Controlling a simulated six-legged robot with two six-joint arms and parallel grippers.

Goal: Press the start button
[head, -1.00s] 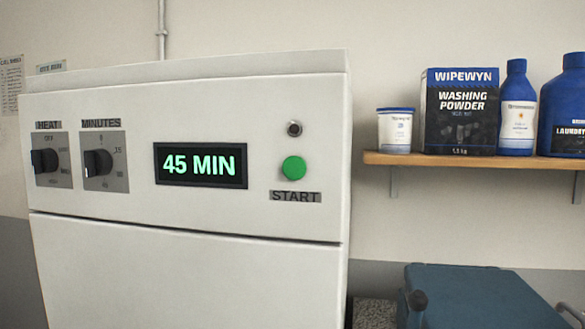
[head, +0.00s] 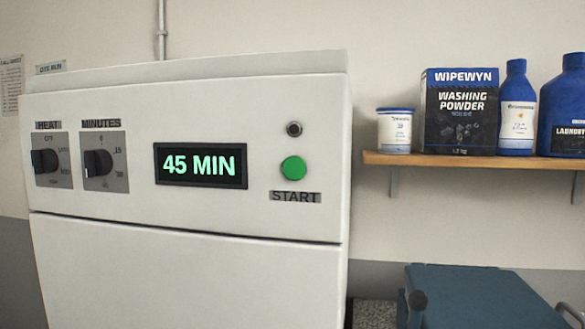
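The green start button (head: 293,168) is on the right side of the white machine's front panel (head: 225,120), above a label reading START (head: 295,197). A small dark round lamp or socket (head: 294,129) sits just above the button and shows no light. The display (head: 201,166) reads 45 MIN in green. To its left are the black MINUTES knob (head: 98,163) and the black HEAT knob (head: 45,161). Neither of my grippers is in view, and nothing covers the button.
A wooden shelf (head: 470,163) at the right holds a white tub (head: 396,132), a washing powder box (head: 460,112) and blue bottles (head: 517,110). Below it is a blue case-like object (head: 480,298) with a dark knob. The space before the panel looks clear.

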